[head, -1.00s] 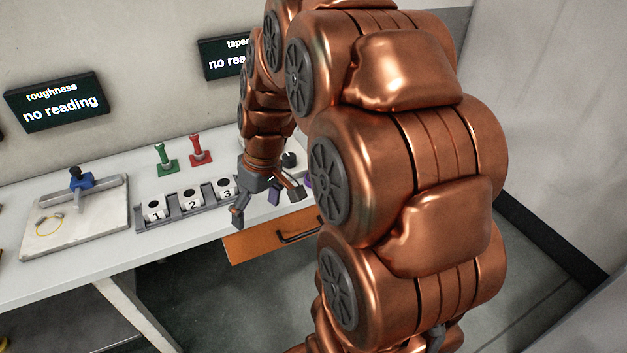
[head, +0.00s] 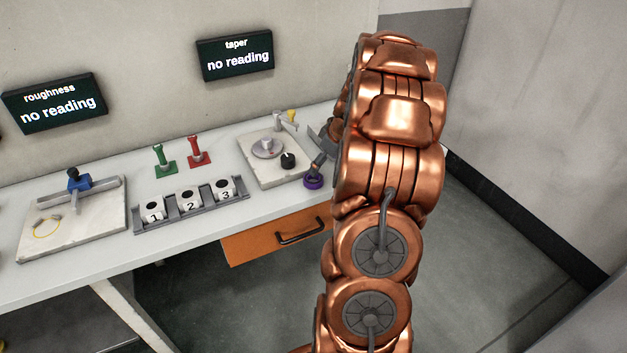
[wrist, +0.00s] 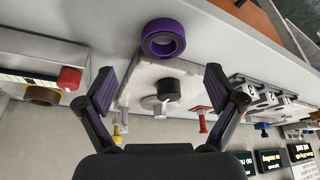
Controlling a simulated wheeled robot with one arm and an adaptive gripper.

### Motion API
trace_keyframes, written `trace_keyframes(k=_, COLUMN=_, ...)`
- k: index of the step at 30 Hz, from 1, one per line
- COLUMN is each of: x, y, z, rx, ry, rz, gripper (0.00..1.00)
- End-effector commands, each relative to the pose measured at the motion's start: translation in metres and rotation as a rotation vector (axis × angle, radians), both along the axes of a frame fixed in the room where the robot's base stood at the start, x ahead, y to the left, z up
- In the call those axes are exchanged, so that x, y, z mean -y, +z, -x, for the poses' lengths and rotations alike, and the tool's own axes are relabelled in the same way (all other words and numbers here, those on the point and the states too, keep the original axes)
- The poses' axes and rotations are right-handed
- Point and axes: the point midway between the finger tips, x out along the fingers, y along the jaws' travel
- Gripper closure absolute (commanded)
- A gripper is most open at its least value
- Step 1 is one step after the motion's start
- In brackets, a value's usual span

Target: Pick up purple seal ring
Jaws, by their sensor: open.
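The purple seal ring (head: 313,183) lies on the bench near its front edge, by the front right corner of the taper gauge plate. In the wrist view the purple seal ring (wrist: 151,47) shows whole, near the top of the picture, roughly centred between the fingers but beyond their tips. My gripper (wrist: 159,80) is open, with nothing between its fingers. In the head view my gripper (head: 322,160) shows only in part, close to the ring; my arm hides the rest.
The taper plate (head: 258,172) bears a round disc and a black knob (head: 288,160). A rack (head: 215,208) with numbered white blocks, green (head: 165,165) and red (head: 197,160) stands are to the left. An orange drawer (head: 260,240) is below. A red-knobbed device (wrist: 70,79) shows in the wrist view.

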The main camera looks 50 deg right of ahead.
Motion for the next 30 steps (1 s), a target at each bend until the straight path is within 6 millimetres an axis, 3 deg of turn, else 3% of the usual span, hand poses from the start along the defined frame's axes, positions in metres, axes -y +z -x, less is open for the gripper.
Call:
trace_keyframes(k=18, x=-0.008, y=-0.057, z=-0.018, rx=-0.005, ry=0.001, rz=-0.005, gripper=0.07)
trace_keyframes(k=30, x=-0.008, y=-0.064, z=-0.021, rx=-0.003, ry=0.001, rz=-0.002, gripper=0.07)
